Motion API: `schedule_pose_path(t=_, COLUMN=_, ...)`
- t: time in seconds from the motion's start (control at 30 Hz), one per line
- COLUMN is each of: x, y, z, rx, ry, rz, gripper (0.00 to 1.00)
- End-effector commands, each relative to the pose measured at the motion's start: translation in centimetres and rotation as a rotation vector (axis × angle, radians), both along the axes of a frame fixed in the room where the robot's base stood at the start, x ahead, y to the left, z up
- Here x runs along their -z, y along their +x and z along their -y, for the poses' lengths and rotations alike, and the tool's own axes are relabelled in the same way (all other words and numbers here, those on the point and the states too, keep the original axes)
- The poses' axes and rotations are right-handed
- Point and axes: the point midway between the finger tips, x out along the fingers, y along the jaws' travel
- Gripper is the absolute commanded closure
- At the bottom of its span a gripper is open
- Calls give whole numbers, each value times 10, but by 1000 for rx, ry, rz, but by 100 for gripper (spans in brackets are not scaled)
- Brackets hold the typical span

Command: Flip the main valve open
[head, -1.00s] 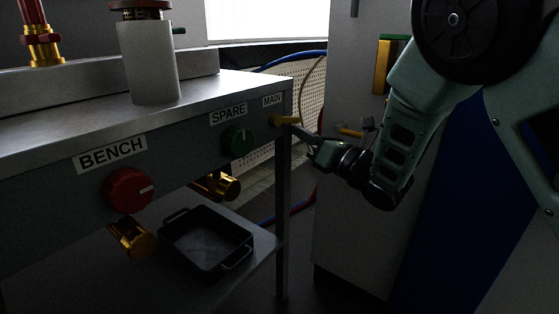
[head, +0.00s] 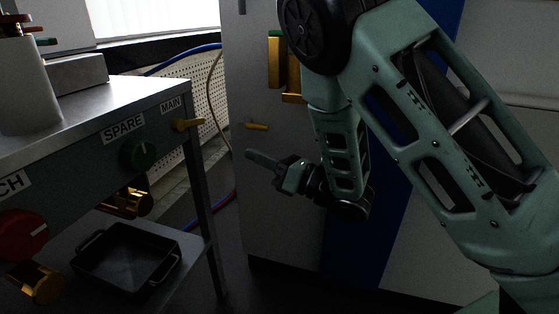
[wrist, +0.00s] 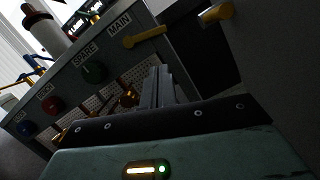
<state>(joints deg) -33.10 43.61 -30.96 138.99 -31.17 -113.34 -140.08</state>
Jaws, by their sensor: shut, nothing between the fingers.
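The main valve is a yellow lever (head: 187,125) on the bench's front panel, beside the MAIN label near the panel's right end. It lies roughly level in the head view. The lever also shows in the wrist view (wrist: 145,38), above and left of my fingertips. My gripper (head: 250,156) is shut and empty, to the right of the lever and a little lower in the head view, with a clear gap between them. Its dark fingers (wrist: 158,86) lie together in the wrist view.
A green SPARE knob (head: 138,154) and a red knob (head: 22,236) sit further left on the panel. A black tray (head: 125,258) rests on the lower shelf. Another yellow handle (head: 257,126) is on the grey cabinet behind my gripper. Hoses hang behind the bench.

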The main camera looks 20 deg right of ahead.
Motion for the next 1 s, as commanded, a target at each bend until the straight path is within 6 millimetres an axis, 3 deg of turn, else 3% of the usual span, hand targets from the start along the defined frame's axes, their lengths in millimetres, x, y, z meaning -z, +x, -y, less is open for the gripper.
schedule_pose_path(t=0.1, x=8, y=-15, z=20, rx=8, ry=5, rz=2, gripper=100)
schedule_pose_path(t=0.3, x=12, y=-27, z=32, rx=4, ry=4, rz=3, gripper=100)
schedule_pose_path(t=1.0, x=10, y=-30, z=33, rx=2, ry=8, rz=-22, gripper=100)
